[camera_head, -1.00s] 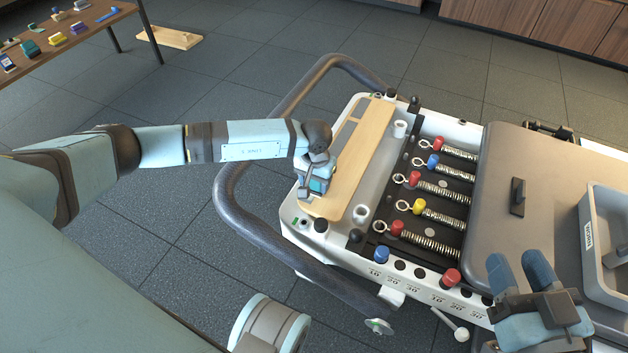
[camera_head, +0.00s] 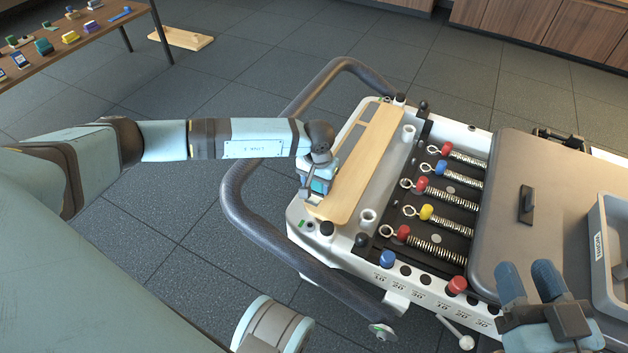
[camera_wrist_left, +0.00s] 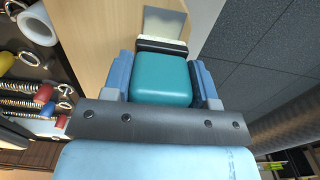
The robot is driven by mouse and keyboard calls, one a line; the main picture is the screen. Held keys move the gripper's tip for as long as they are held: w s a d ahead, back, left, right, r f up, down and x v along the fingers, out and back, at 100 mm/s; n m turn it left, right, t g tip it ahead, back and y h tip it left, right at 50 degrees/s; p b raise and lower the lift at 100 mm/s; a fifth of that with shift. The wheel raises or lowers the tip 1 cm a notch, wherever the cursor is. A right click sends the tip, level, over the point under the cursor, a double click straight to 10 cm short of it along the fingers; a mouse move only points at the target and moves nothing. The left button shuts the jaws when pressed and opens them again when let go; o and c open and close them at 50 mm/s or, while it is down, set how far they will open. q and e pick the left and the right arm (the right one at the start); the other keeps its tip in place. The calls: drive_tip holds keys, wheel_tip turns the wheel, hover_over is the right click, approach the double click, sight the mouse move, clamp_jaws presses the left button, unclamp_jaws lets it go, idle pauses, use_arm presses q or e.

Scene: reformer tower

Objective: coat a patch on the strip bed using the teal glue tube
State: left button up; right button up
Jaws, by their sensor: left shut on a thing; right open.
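My left gripper (camera_head: 317,187) is shut on the teal glue tube (camera_wrist_left: 162,80). In the left wrist view the tube sits between the two blue fingers, with a dark and cream band at its far end. In the head view only a little teal (camera_head: 320,186) shows. The gripper is low at the near left end of the pale wooden board (camera_head: 362,165) on the machine. A flat grey patch (camera_wrist_left: 165,22) lies just beyond the tube's end; I cannot tell whether they touch. My right gripper (camera_head: 532,282) is open and empty above the machine's near right side.
A dark curved rail (camera_head: 262,222) loops around the machine's left end. Springs with coloured knobs (camera_head: 426,212) lie right of the board, then a grey padded carriage (camera_head: 565,190) and a grey tray (camera_head: 597,250). A table with small items (camera_head: 75,42) stands at the back left.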

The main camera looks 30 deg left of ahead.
use_arm(q)
drive_tip(key=shift+w+d, duration=0.1)
drive_tip(key=shift+d, duration=0.8)
drive_tip(key=shift+a+f, duration=0.1)
drive_tip(key=shift+a, duration=1.55)
drive_tip(key=shift+r+p, duration=0.3)
drive_tip(key=shift+r, duration=0.35)
wheel_tip(320, 180, up, 4)
drive_tip(key=shift+f+p, duration=0.25)
drive_tip(key=shift+p, duration=0.95)
drive_tip(key=shift+r+p, duration=0.5)
drive_tip(key=shift+r, duration=0.3)
